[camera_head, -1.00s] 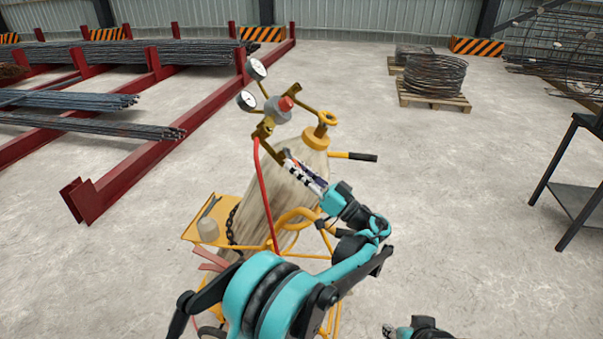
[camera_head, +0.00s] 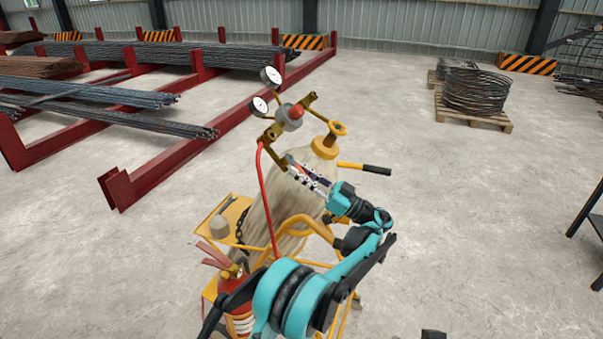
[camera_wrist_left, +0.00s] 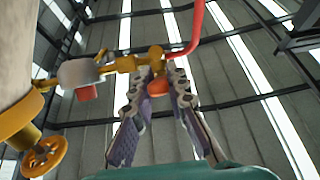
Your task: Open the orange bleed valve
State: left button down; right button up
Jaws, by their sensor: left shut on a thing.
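The orange bleed valve (camera_wrist_left: 158,87) is a small rounded knob under the brass fitting of the regulator, and it shows between my fingertips in the left wrist view. My left gripper (camera_wrist_left: 159,78) is shut on it; it also shows in the head view (camera_head: 289,162), reaching up and left to the regulator's lower end. There the fingers hide the valve. The regulator (camera_head: 291,115) has two white gauges and a red knob, and sits at the top of a pale gas cylinder (camera_head: 262,210). Only a dark piece of my right arm shows at the bottom edge.
A red hose (camera_head: 265,195) hangs from the regulator. The yellow cart has a black-gripped handle (camera_head: 376,170) and carries a fire extinguisher (camera_head: 234,285). A red rack (camera_head: 150,180) with rebar stands left. Coiled wire (camera_head: 474,92) lies on a pallet at back right.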

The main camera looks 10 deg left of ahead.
pick_arm(q)
jog(key=c, duration=1.5)
grip_release()
jog(key=v, duration=0.7)
jog(key=shift+d+f, duration=0.2)
jog(key=shift+d, duration=0.1)
